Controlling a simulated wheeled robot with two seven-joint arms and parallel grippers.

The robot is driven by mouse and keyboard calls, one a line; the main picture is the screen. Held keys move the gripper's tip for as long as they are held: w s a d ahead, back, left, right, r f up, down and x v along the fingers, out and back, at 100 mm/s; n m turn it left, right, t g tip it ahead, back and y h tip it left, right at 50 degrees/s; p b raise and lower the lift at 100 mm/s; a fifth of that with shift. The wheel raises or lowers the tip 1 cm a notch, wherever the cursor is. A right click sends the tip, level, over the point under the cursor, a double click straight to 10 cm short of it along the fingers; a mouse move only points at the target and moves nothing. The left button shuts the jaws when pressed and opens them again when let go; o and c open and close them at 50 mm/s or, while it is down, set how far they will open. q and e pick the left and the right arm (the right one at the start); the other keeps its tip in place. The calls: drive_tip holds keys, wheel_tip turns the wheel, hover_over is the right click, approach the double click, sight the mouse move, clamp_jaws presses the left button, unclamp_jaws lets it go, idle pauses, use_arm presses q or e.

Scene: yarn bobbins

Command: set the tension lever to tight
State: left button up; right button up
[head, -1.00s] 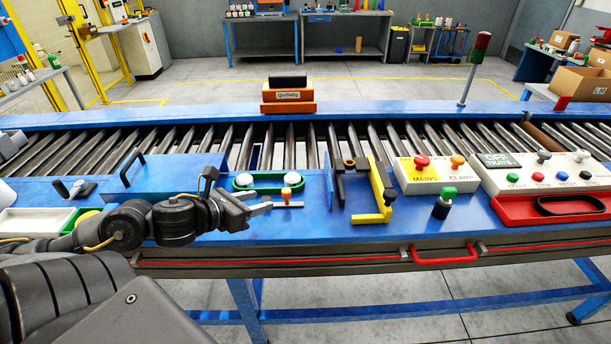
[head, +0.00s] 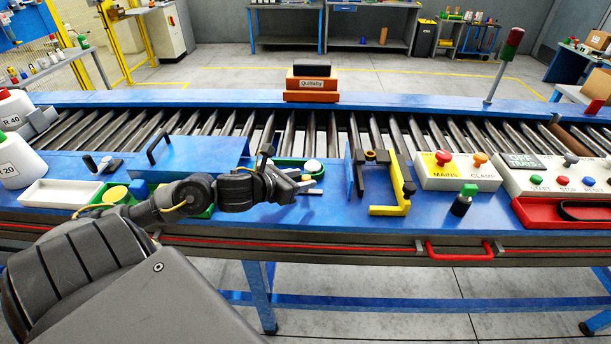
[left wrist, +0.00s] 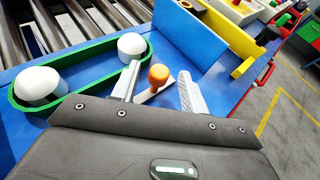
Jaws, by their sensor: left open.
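A small lever with an orange knob (left wrist: 158,74) and a pale flat arm (left wrist: 150,92) is in the left wrist view, beside a green loop (left wrist: 85,62) around two white domes. My left gripper (left wrist: 160,88) is open, with one finger on each side of the knob; I cannot tell whether either touches it. In the head view my left gripper (head: 313,184) is at the right end of the green loop and hides much of the lever. I see no tight or loose marking. My right gripper is not in view.
A blue upright plate (left wrist: 190,30) and a yellow bracket (head: 390,210) stand right of the lever. A blue cover (head: 203,158) with a black handle is to the left. The roller conveyor (head: 235,130) runs behind. Blue surface is clear in front of the lever.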

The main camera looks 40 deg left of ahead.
use_arm(q)
drive_tip(key=x, duration=0.2)
drive_tip(key=shift+w+f, duration=0.1)
drive_tip(key=shift+w, duration=0.25)
drive_tip(key=shift+d, duration=0.1)
drive_tip(key=shift+c, duration=0.4)
clamp_jaws()
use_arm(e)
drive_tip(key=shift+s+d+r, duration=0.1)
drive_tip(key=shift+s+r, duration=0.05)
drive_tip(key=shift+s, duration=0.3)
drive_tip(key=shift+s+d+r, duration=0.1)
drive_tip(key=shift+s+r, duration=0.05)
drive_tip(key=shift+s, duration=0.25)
